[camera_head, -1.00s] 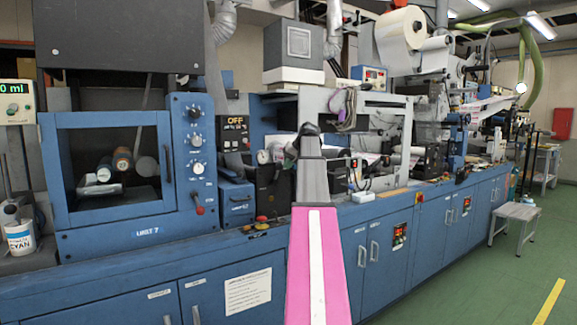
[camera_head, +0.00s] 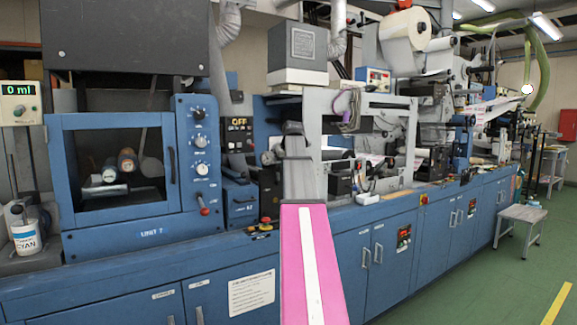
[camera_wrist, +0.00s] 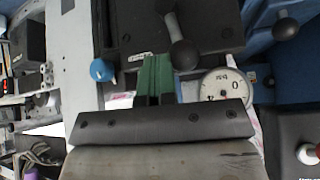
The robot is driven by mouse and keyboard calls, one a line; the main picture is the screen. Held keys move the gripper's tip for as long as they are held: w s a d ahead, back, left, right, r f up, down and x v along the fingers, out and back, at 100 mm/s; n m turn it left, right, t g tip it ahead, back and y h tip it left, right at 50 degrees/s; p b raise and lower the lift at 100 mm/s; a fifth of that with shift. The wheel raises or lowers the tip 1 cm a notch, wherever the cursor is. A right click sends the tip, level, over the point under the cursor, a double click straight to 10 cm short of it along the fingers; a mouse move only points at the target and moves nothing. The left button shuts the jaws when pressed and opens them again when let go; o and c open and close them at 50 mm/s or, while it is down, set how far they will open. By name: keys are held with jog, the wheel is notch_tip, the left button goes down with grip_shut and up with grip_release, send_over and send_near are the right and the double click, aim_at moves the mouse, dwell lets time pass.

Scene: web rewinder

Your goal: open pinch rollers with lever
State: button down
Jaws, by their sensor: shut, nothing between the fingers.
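In the wrist view a lever with a black ball knob (camera_wrist: 184,54) stands out from a dark block, just ahead of my gripper. My gripper (camera_wrist: 156,64) shows as two green fingers closed together with nothing between them. The knob is just to the right of the fingertips, and I see a small gap in the picture; the depth between them is unclear. I cannot make out the pinch rollers in this view. In the head view my arm hides the gripper and most of the lever area beside the dark block (camera_head: 270,186).
A round dial gauge (camera_wrist: 222,86) is right of the fingers and a blue knob (camera_wrist: 102,70) is left. Another black knob (camera_wrist: 286,27) and a red-based lever (camera_wrist: 308,153) are at the right. The blue cabinets (camera_head: 344,250) run along the front; green floor (camera_head: 480,285) is open at right.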

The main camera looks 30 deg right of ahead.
jog(key=shift+s+a+f+n+h, duration=0.15)
jog(key=shift+a+n+h, duration=0.25)
jog(key=shift+a+h, duration=0.8)
jog(key=shift+a, duration=0.35)
jog(key=shift+a+f, duration=0.1)
jog(key=shift+d+r, duration=0.2)
send_near(278, 168)
jog(key=s+d+r, duration=0.2)
jog(key=shift+s+r, duration=0.5)
jog(key=shift+r, duration=0.2)
